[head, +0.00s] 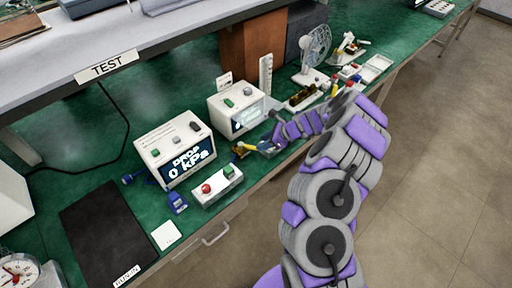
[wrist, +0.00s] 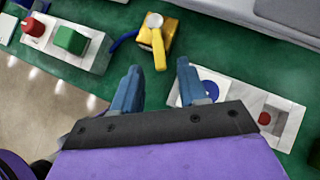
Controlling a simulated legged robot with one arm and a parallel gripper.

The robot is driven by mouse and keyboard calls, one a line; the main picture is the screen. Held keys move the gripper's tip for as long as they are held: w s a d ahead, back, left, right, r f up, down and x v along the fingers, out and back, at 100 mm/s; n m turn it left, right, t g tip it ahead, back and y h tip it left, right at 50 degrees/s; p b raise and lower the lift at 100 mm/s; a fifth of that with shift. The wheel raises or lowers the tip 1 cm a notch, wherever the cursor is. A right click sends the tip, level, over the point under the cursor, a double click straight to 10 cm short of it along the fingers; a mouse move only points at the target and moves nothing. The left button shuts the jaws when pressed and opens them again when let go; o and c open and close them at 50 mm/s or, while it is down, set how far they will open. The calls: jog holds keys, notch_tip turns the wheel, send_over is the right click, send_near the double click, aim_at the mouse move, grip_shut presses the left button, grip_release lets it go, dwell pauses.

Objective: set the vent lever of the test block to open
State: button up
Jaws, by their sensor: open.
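The test block is a small brass-yellow block (wrist: 172,38) on the green bench, at the top middle of the wrist view. Its yellow lever (wrist: 159,52) runs from a pale round pivot toward my gripper. In the head view the yellow lever (head: 254,148) shows beside the end of my arm, and the block is partly hidden there. My gripper (wrist: 158,65) is open, with one blue finger on each side of the lever's line. The lever's free end lies near the gap between the fingertips. I cannot tell whether the fingers touch it.
A white box with a red and a green button (head: 217,187) stands left of the block. The meter reading "DROP 0 kPa" (head: 175,150) and a second white instrument (head: 237,108) stand behind. A pale tray with a blue disc (wrist: 202,91) lies right. A blue hose joins the block.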

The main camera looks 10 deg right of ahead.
aim_at(252, 146)
jog(key=b+x, duration=0.1)
jog(key=x, duration=0.4)
jog(key=shift+c, duration=0.4)
grip_shut()
